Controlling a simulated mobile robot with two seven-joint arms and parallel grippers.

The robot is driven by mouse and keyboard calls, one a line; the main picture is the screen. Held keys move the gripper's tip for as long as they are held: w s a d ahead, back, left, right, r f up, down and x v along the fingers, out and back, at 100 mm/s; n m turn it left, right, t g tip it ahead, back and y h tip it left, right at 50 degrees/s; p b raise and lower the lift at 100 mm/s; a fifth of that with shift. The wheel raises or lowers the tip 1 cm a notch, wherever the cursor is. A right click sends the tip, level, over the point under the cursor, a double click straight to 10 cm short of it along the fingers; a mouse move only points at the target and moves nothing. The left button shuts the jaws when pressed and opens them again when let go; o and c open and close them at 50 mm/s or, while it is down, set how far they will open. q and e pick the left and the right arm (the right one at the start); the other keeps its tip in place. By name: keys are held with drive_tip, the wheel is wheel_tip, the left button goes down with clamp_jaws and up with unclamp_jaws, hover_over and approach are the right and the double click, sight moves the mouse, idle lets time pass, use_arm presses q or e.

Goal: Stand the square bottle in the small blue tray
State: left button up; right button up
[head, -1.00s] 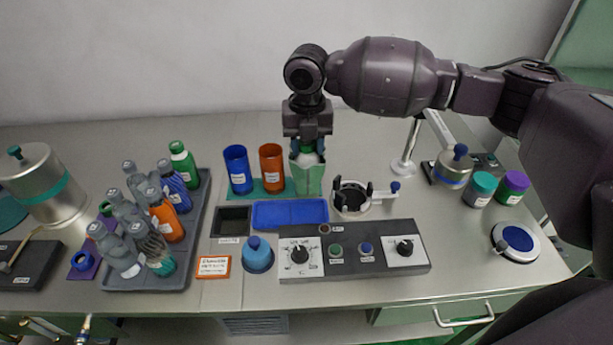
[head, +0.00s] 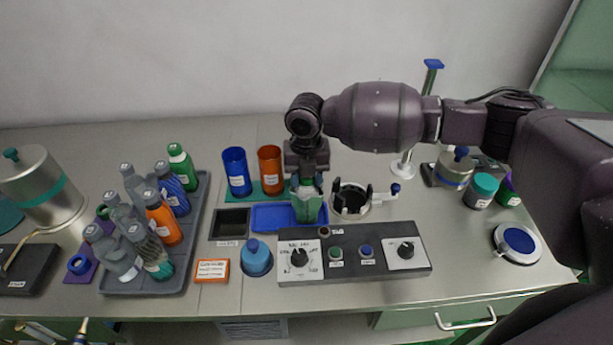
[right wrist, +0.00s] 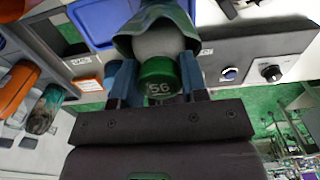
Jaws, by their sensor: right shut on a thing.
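My right gripper (head: 308,182) points down and is shut on the square bottle (head: 309,210), which has a green sleeve around its body. The right wrist view shows the bottle's green cap (right wrist: 159,78), marked 56, between the two blue fingers (right wrist: 158,88). The bottle is upright at the right part of the small blue tray (head: 271,217) and overlaps it in the head view. I cannot tell whether its base touches the tray floor. The tray also shows in the right wrist view (right wrist: 100,18). My left gripper is not in view.
A black tray (head: 231,223) lies left of the blue one. A control panel (head: 350,253) is in front, and a ring holder (head: 351,200) stands close to the right. Blue (head: 236,172) and orange (head: 270,170) cups stand behind. A grey rack (head: 193,225) holds several bottles at left.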

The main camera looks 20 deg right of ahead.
drive_tip(key=shift+f, duration=0.1)
drive_tip(key=o, duration=0.9)
wheel_tip(320, 180, up, 12)
drive_tip(key=shift+r+p, duration=0.15)
drive_tip(key=shift+p, duration=0.25)
